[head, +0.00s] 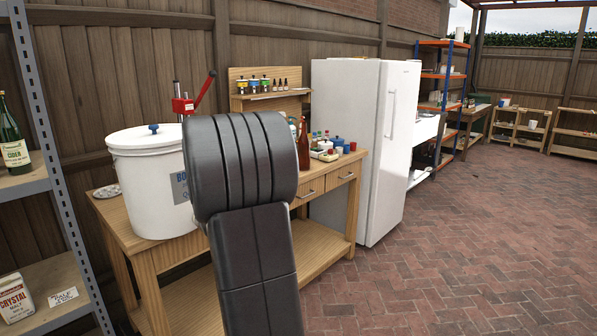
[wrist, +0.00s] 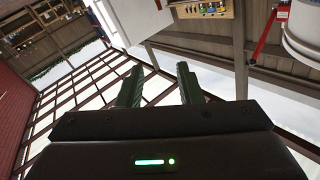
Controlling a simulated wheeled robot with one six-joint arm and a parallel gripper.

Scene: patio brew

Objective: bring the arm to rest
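My arm (head: 250,230) stands up in the middle of the head view, a dark grey ribbed joint above a dark link. It hides part of the wooden bench behind it. My gripper is not seen in the head view. In the wrist view my gripper (wrist: 158,88) shows two dark green fingers standing apart, with nothing between them. The view is tilted, with the pergola roof and sky behind the fingers. A green light glows on the gripper body.
A wooden bench (head: 325,236) carries a white bucket (head: 150,190), a red bottle capper (head: 184,105), a brown bottle (head: 303,145) and small jars. A white fridge (head: 345,110) stands right of it. A metal shelf (head: 48,165) is at left. The brick floor (head: 480,240) is clear at right.

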